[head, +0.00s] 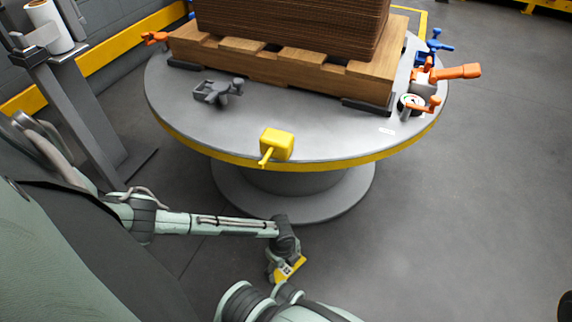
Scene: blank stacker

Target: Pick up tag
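A small white flat piece (387,131), which may be the tag, lies on the right front of the round grey table (330,140). It is too small to read. My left gripper (286,268) is low in front of the table, below its top and well to the left of the white piece, not touching it. A yellow part with a grey mark shows at the gripper; I cannot tell whether it belongs to the gripper or is held. The finger opening is not clear. My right gripper is not in view.
A wooden pallet (250,62) with stacked brown sheets (290,25) fills the table's back. A yellow block with a handle (277,144) sits at the front rim. A grey clamp (217,91), an orange-handled valve (445,73) and a gauge (412,101) are around the pallet.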

